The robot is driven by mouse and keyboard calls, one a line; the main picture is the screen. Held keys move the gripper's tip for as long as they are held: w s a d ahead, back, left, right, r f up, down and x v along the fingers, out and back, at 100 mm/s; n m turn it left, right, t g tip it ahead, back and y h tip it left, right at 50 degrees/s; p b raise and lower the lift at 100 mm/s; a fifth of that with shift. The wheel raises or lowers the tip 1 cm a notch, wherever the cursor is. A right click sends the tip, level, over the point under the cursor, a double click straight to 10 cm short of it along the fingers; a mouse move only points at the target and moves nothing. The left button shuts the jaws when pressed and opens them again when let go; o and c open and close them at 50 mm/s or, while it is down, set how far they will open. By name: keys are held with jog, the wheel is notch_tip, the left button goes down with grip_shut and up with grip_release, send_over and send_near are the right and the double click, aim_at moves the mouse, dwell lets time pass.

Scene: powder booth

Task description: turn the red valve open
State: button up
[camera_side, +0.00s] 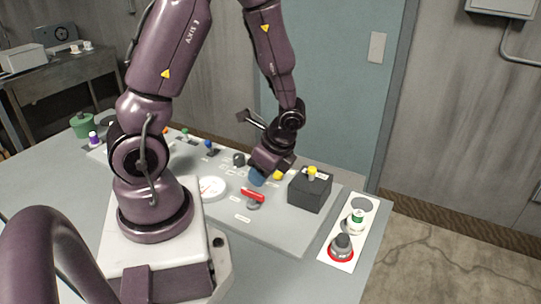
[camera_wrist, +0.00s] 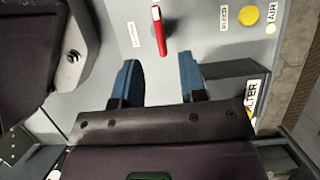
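The red valve (camera_side: 252,195) is a red lever handle on a grey round base, mounted on the light grey panel (camera_side: 285,228). In the wrist view the red handle (camera_wrist: 160,32) has a white end and lies just beyond my fingertips, roughly in line with the gap between them. My gripper (camera_wrist: 158,62) has two blue fingers spread well apart with nothing between them. In the side view my gripper (camera_side: 258,178) hangs just behind the handle, close to it. I cannot tell the exact height gap between fingers and handle.
A dark box (camera_side: 309,190) with a yellow knob stands right of the valve. A white round gauge (camera_side: 212,188) lies to its left. A yellow button (camera_wrist: 249,14) sits to the right in the wrist view. A white plate (camera_side: 345,262) with grey and green knobs is at the right edge.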

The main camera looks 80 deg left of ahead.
jog(key=v, duration=0.6)
dwell(0.3)
jog(key=s+d+r+n+t+h, duration=0.1)
jog(key=d+r+n+t, duration=0.3)
jog(key=r, duration=0.5)
jog(key=s+d+r+n+t+h, duration=0.2)
jog(key=d+r+n+t, duration=0.2)
jog(key=r, duration=0.4)
jog(key=shift+s+d+r+n+t, duration=0.35)
jog(key=shift+d+n, duration=0.25)
jog(key=shift+d, duration=0.4)
jog(key=shift+w, duration=0.1)
